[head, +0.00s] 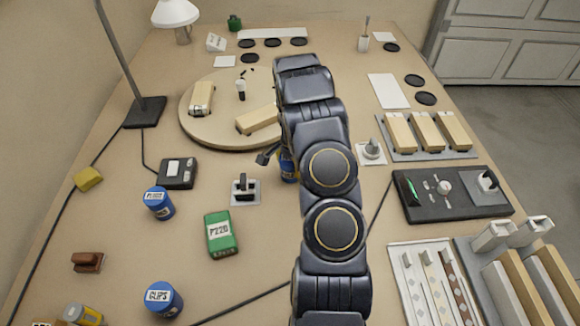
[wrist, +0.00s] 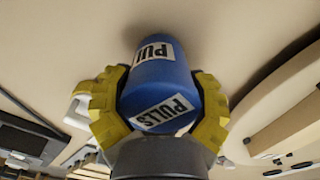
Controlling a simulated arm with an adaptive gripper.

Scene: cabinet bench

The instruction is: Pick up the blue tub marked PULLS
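The blue tub marked PULLS (wrist: 165,75) fills the middle of the wrist view, with white PULLS labels on its lid and side. The yellow-padded fingers of my gripper (wrist: 161,90) lie against it on both sides, closed around it. In the head view a sliver of the blue tub (head: 288,168) shows at the left of my arm, just in front of the round board. My arm hides the rest of it. Whether the tub's base touches the bench is hard to tell.
The round wooden board (head: 200,130) with blocks lies just behind. A black lever on a grey plate (head: 245,189) is close at left. Other blue tubs (head: 159,203) and (head: 164,299), and a green P220 box (head: 221,234), stand left. A black control panel (head: 450,208) lies right.

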